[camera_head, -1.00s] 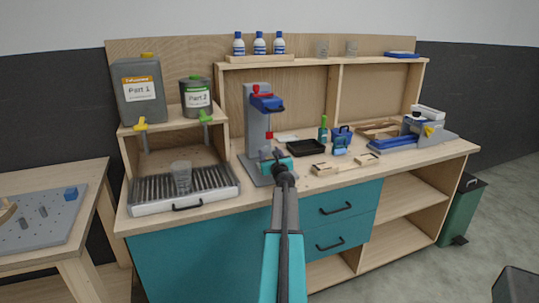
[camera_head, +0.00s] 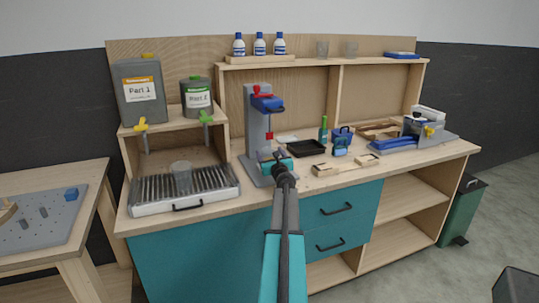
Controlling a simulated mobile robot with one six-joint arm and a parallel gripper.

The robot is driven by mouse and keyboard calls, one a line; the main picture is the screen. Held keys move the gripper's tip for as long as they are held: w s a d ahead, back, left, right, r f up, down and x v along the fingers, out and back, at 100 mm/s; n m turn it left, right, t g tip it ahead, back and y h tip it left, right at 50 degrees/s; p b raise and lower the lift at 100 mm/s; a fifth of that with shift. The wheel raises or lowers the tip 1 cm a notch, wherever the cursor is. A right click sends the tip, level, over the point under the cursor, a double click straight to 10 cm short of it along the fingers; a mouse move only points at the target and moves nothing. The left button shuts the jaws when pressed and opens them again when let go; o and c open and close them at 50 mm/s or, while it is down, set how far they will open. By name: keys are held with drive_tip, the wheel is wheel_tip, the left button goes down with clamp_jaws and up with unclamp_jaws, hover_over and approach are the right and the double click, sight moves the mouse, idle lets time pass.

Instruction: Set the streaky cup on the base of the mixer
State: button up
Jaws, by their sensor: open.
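A clear, greyish cup (camera_head: 181,178) stands upright on the slatted drip tray (camera_head: 150,203) under the two containers; streaks are too small to make out. The mixer (camera_head: 257,135) is a grey column with a blue head and red parts, standing right of the tray. Its grey base (camera_head: 253,171) is partly hidden by my gripper (camera_head: 276,160). My gripper is in front of the base, at the end of my dark and teal arm. No cup shows between its jaws, which are small and partly hidden.
Grey containers, Part 1 (camera_head: 138,91) and Part 2 (camera_head: 196,97), sit on a wooden stand above the cup. A black tray (camera_head: 307,148), a green bottle (camera_head: 323,130) and wooden pieces lie right of the mixer. Clear cups (camera_head: 322,49) stand on the upper shelf.

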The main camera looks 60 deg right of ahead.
drive_tip(key=shift+b+v, duration=0.6)
drive_tip(key=shift+v, duration=5.25)
drive_tip(key=shift+r, duration=0.1)
